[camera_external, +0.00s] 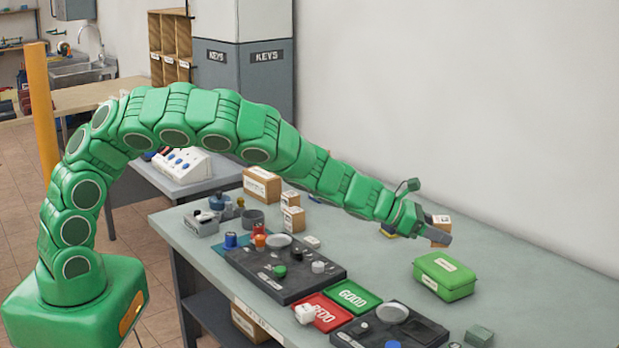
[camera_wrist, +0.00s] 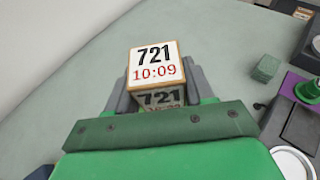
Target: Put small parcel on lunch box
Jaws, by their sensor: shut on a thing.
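My gripper (camera_external: 438,235) is shut on the small parcel (camera_external: 441,222), a brown box with a white label. In the wrist view, the parcel (camera_wrist: 155,65) sits between the grey fingers of my gripper (camera_wrist: 158,85), and its top label reads "721 10:09". The lunch box (camera_external: 444,276) is green with a white label, lid shut, on the table's right part. In the external view the parcel and fingers appear just above and behind the lunch box, apart from it. The lunch box cannot be made out in the wrist view.
A green block (camera_external: 479,336) stands near the front. A dark tray (camera_external: 405,325), red REDO tray (camera_external: 322,312) and green GOOD tray (camera_external: 352,296) lie left of the lunch box. Cardboard parcels (camera_external: 262,185) stand further back. The table is clear right of the lunch box.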

